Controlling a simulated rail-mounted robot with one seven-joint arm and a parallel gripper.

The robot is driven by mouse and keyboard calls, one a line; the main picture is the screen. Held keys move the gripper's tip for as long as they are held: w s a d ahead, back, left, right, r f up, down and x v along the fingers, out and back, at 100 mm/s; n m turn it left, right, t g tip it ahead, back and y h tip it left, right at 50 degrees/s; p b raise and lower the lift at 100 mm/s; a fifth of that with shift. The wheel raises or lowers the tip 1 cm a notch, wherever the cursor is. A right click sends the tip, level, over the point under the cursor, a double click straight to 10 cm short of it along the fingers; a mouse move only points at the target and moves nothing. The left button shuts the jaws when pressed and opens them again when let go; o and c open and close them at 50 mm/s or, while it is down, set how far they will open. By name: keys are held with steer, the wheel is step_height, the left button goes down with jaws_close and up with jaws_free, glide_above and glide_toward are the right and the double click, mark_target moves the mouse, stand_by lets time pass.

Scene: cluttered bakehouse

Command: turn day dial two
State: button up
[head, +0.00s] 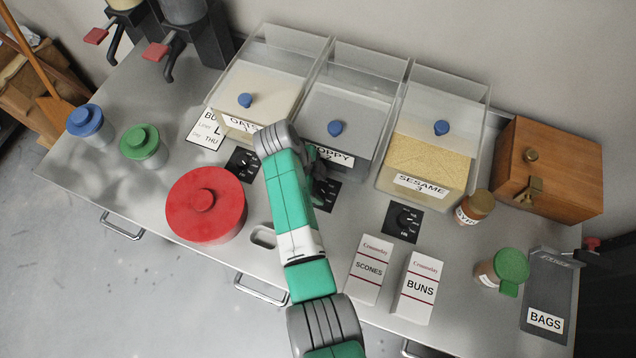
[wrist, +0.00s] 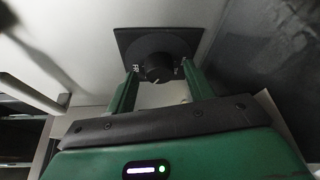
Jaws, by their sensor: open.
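Day dial two (head: 328,196) is a black square plate with a round knob on the counter below the POPPY 2 bin; my arm partly covers it in the head view. In the wrist view the dial's knob (wrist: 158,68) shows a pale pointer mark and lettering on either side of it. My gripper (wrist: 160,82) is open, with one green finger to the left of the knob and one to the right. Gaps show between the knob and both fingers. How deep the fingertips reach beside the knob is hard to tell.
Similar dials stand below the OATS bin (head: 243,165) and the SESAME bin (head: 404,221). The clear POPPY bin (head: 345,115) rises just behind dial two. A red round tin (head: 206,204) stands to the left; SCONES (head: 369,270) and BUNS (head: 417,287) boxes stand at front right.

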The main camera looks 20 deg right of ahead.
steer(key=v, duration=0.7)
steer(key=shift+a+r+p, duration=0.15)
steer(key=shift+r+p, duration=0.2)
steer(key=shift+w, duration=0.1)
